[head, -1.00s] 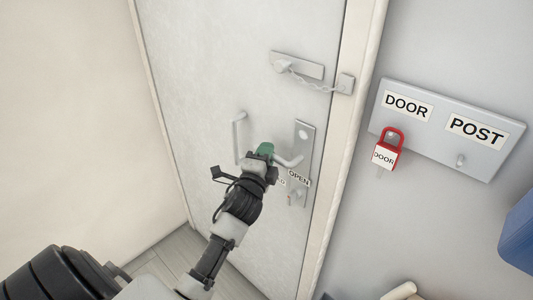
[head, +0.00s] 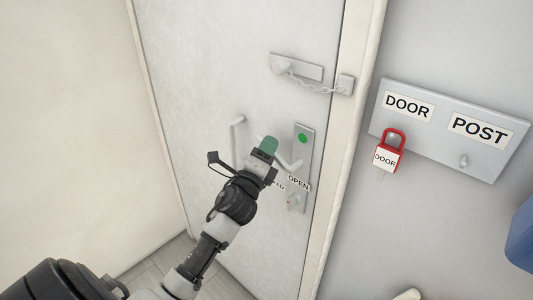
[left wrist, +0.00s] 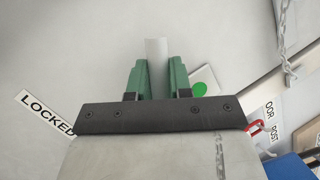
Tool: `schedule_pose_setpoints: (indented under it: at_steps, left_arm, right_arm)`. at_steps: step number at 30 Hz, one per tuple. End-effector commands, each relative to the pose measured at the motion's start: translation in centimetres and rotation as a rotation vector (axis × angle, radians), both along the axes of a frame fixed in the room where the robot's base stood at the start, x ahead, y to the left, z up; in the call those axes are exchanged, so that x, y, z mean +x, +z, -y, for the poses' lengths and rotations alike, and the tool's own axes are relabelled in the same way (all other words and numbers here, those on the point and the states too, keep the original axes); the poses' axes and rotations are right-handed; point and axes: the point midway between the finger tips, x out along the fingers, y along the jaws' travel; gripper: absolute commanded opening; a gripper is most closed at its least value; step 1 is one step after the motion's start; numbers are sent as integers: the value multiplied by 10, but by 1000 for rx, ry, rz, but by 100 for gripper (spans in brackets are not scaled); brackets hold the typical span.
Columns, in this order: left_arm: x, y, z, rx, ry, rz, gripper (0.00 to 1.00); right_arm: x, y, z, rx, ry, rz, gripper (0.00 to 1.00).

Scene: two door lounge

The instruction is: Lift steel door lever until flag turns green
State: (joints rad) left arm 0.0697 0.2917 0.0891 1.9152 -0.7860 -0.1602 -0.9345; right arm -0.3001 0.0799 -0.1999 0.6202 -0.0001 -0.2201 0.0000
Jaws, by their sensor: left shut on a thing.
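The steel door lever (head: 288,161) sits on a plate (head: 304,160) on the pale door and slants up to the left from its pivot. My left gripper (head: 268,147), with green fingers, is shut on the lever. In the left wrist view the lever (left wrist: 156,52) stands between the two fingers of the gripper (left wrist: 157,78). The round flag (head: 302,138) at the top of the plate is green, and it also shows green in the left wrist view (left wrist: 199,89).
A door chain (head: 312,85) spans from door to frame above the lever. A pull handle (head: 237,140) is left of it. A key lock (head: 294,200) sits below. A red padlock (head: 391,145) hangs on a wall board (head: 430,128). A blue box (head: 522,235) is at right.

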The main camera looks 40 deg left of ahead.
Motion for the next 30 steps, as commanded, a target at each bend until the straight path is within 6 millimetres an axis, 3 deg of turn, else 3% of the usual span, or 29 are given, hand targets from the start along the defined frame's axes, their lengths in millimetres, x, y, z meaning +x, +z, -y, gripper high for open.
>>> schedule_pose_setpoints:
  at_steps: [9, 22, 23, 24, 27, 30]
  left_arm:
    - [0, 5, 4, 96, 1, 11, 0]
    - [-1, 6, 4, 102, 0, 12, 0]
    - [-1, 6, 4, 102, 0, 12, 24]
    - [-1, 6, 4, 102, 0, 12, 31]
    - [-1, 6, 4, 103, 0, 13, 45]
    - [-1, 6, 4, 102, 0, 14, 45]
  right_arm:
    - [0, -4, 0, 0, 0, 0, 43]
    - [0, -4, 0, 0, 0, 0, 43]
    - [0, -4, 0, 0, 0, 0, 43]
    - [0, -4, 0, 0, 0, 0, 43]
    - [0, -4, 0, 0, 0, 0, 43]
    - [0, -4, 0, 0, 0, 0, 43]
